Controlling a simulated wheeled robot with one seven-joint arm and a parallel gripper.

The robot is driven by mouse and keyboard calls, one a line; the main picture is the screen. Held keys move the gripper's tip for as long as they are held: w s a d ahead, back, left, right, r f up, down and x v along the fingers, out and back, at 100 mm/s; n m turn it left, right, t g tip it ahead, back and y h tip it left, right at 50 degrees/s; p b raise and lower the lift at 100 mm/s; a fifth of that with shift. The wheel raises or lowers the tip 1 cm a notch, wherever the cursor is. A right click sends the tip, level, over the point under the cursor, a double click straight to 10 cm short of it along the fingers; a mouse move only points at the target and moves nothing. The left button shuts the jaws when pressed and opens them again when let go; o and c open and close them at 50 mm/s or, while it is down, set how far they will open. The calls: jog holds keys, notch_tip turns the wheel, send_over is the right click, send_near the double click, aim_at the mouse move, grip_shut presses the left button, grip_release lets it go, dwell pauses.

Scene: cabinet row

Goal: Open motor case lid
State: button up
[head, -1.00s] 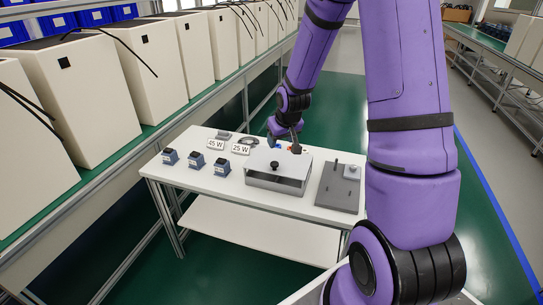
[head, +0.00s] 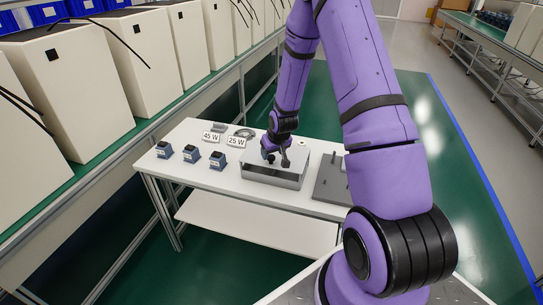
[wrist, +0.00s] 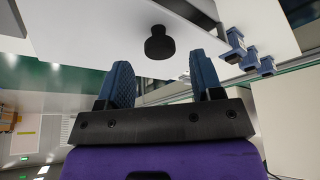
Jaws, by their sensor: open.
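The motor case (head: 262,181) is a grey metal box on the white table, with a flat, pale lid (head: 309,168) on top. A black round knob (wrist: 159,43) stands on the lid; in the wrist view it lies just beyond the fingertips, roughly midway between them. My gripper (wrist: 163,78) is open, with two blue textured fingers and nothing between them. In the head view my gripper (head: 277,158) is over the lid close to the knob, and my arm covers part of the case's top. I cannot tell whether a finger touches the lid.
Several small blue-and-grey blocks (head: 190,154) stand on the table's left. Signs reading 45 W (head: 211,137) and 25 W (head: 236,142) are behind them. A grey plate (head: 331,181) lies right of the case, partly behind my arm. Large cream boxes (head: 122,62) line the left bench.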

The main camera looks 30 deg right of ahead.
jog(key=shift+x, duration=1.35)
grip_shut()
